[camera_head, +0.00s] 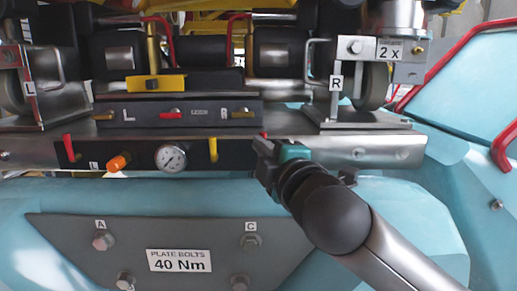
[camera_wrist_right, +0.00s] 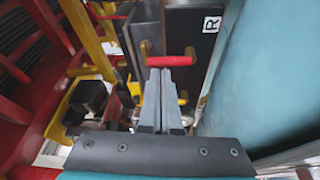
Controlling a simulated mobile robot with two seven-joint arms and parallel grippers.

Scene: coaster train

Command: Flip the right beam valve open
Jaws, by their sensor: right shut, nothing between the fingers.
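The right beam valve's red handle (camera_wrist_right: 172,61) lies crosswise just beyond my right fingertips in the right wrist view. I cannot tell whether they touch it. In the head view only a small red tip (camera_head: 264,135) of it shows above my right gripper (camera_head: 265,150), which hides the rest. In the wrist view my right gripper (camera_wrist_right: 161,75) has its fingers together and empty. The left beam valve's red handle (camera_head: 69,148) hangs down at the left end of the dark panel. My left gripper is not in view.
A yellow lever (camera_head: 213,148), a pressure gauge (camera_head: 171,158) and an orange knob (camera_head: 119,161) sit along the same panel, left of my right gripper. A grey plate with bolts (camera_head: 180,232) is below. The metal beam (camera_head: 375,150) continues to the right.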

